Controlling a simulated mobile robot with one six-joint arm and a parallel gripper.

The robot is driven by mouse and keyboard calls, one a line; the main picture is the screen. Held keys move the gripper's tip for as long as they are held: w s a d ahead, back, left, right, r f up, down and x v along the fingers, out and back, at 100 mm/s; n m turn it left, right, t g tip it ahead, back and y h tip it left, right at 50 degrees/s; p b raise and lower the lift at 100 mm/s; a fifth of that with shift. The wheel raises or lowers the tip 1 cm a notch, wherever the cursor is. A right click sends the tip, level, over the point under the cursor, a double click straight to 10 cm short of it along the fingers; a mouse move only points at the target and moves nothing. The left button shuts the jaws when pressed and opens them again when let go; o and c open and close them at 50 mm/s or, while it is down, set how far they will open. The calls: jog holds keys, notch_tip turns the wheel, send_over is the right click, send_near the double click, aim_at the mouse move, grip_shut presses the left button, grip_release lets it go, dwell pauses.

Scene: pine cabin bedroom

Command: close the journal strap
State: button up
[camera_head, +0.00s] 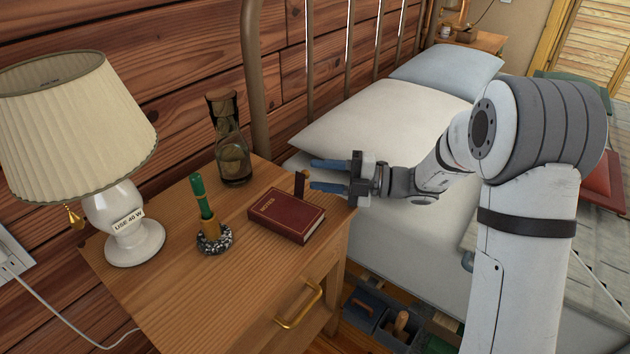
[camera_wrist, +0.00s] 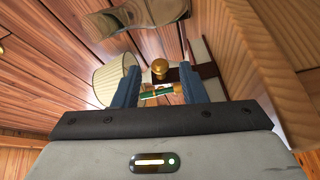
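A dark red journal (camera_head: 287,215) labelled "NOTES" lies closed on the nightstand. Its short dark strap (camera_head: 299,184) stands up at the back right edge of the cover, unfastened. My gripper (camera_head: 312,175) is open, its two blue fingers pointing left, with their tips close to the strap. In the wrist view, a round brass stud (camera_wrist: 160,67) shows between the open fingers, and a dark reddish strip (camera_wrist: 207,70) shows beyond the right finger. I cannot tell whether a finger touches the strap.
The wooden nightstand (camera_head: 190,290) also holds a white lamp (camera_head: 130,225), a green-handled item in a speckled holder (camera_head: 215,238) and a glass carafe (camera_head: 233,160). The bed (camera_head: 385,125) stands to the right. A tool caddy (camera_head: 375,318) is low beside the nightstand.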

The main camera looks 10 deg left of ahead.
jog(key=shift+s+a, duration=0.1)
jog(key=shift+a, duration=0.7)
jog(key=shift+c, duration=0.6)
grip_shut()
